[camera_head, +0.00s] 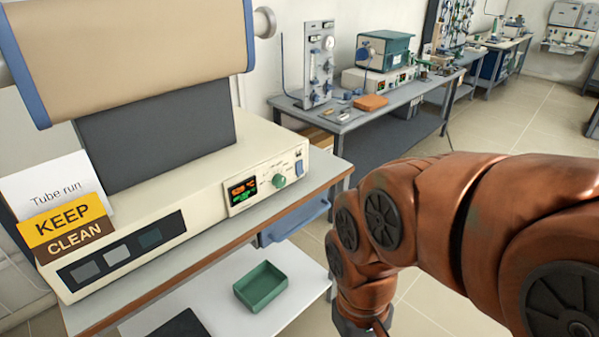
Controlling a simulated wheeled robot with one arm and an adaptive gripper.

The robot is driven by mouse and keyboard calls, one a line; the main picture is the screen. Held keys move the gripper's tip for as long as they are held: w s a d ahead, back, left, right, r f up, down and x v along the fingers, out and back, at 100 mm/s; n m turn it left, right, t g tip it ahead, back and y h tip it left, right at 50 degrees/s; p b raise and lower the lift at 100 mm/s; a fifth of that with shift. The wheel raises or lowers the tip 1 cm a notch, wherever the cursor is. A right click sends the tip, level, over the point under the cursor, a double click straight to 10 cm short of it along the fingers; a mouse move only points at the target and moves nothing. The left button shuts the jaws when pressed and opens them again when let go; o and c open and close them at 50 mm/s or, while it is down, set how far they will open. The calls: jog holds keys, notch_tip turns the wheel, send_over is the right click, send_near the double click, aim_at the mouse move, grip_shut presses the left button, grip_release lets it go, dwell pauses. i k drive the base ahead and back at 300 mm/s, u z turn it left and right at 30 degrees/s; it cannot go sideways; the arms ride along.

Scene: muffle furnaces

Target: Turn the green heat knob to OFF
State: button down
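The green heat knob (279,181) is on the front control panel (265,185) of the cream furnace base at the left. It sits just right of a small lit display (243,190) with orange and green digits. The marks around the knob are too small to read, so its setting cannot be told. A blue switch (299,168) is to the right of the knob. My copper-coloured arm comes in from the right and bends down at the lower middle, apart from the panel. My gripper is out of view below the bottom edge.
A sign reading KEEP CLEAN (66,228) and a "Tube run" card (50,184) stand at the left of the base. A green tray (261,287) lies on the lower white shelf (305,285). A bench (350,122) with equipment stands behind. Floor shows right of the furnace bench.

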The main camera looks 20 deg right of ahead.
aim_at(278, 181)
jog(key=u, duration=1.55)
jog(key=k, duration=0.65)
jog(key=z, duration=0.1)
